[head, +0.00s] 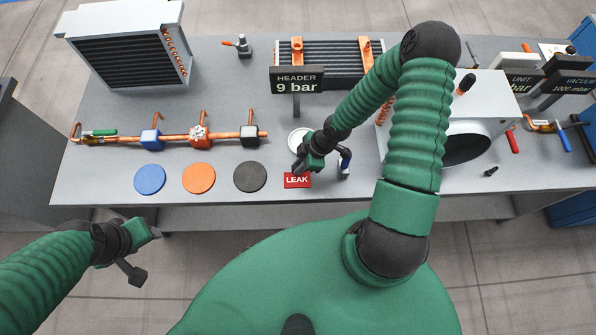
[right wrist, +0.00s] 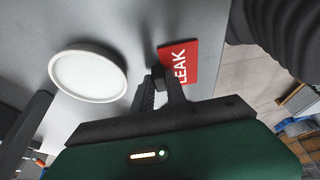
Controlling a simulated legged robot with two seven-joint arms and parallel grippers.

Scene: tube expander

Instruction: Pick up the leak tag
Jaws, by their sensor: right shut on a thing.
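The leak tag (head: 297,181) is a small red plate with white "LEAK" lettering near the front edge of the table. It also shows in the right wrist view (right wrist: 181,62), partly covered by my fingers. My right gripper (head: 301,170) reaches down to the tag's back edge. In the right wrist view its fingers (right wrist: 161,82) are close together and shut on the tag's edge. Whether the tag is clear of the tabletop I cannot tell. My left gripper (head: 141,254) is empty, with its fingers apart, in front of the table at the left.
A round white dish (head: 298,137) lies close behind my right gripper; it shows in the right wrist view (right wrist: 88,73). Black (head: 250,177), orange (head: 199,178) and blue (head: 150,179) discs lie to the left. The "HEADER 9 bar" sign (head: 297,80) stands behind. A white machine (head: 490,100) is at right.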

